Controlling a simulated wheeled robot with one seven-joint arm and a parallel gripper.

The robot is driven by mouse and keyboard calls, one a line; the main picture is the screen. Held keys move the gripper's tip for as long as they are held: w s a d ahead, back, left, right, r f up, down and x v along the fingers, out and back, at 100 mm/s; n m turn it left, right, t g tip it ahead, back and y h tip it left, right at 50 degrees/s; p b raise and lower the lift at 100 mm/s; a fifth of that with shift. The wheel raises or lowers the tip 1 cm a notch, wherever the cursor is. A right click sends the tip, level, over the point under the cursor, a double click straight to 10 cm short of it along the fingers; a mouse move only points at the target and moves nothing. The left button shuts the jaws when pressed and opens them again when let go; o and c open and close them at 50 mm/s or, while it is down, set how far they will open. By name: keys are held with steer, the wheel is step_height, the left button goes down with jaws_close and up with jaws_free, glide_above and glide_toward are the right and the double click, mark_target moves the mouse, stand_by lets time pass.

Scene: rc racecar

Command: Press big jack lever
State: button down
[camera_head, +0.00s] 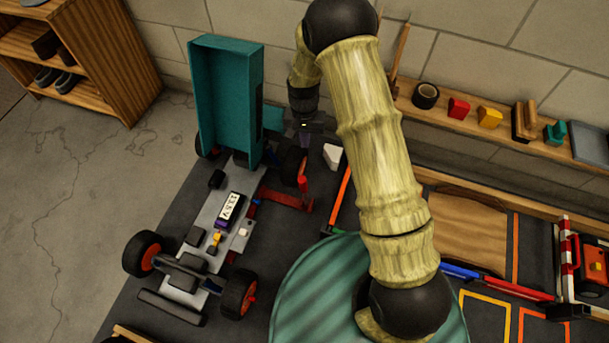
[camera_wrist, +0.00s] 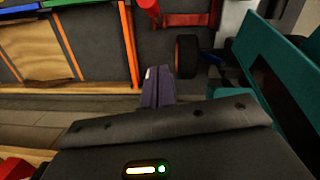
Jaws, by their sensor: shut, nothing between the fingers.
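A red jack (camera_head: 285,199) lies on the dark mat beside the car chassis (camera_head: 205,235), partly under it. A short red upright part (camera_head: 303,185), which looks like its lever, rises near the wheel (camera_head: 294,166). In the wrist view a red cylinder (camera_wrist: 148,8) and a red bar (camera_wrist: 188,19) show at the top edge, cut off by the frame. My gripper (camera_head: 304,139) is shut and empty, beyond the wheel and apart from the red parts. In the wrist view its closed fingers (camera_wrist: 158,84) point towards the mat, beside the wheel (camera_wrist: 187,56).
The teal car body (camera_head: 222,105) stands raised left of my gripper, close to it in the wrist view (camera_wrist: 275,60). A white block (camera_head: 332,155) sits right of the wheel. A wooden ledge (camera_head: 470,125) with tape and small blocks runs along the wall.

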steer(key=shift+a+r, duration=0.1)
steer(key=s+f+b, duration=0.4)
steer(key=f+b, duration=0.3)
steer(key=f, duration=0.3)
steer(key=shift+s+a+f, duration=0.15)
steer(key=shift+s+f, duration=0.15)
steer(key=shift+s, duration=0.05)
stand_by(0.4)
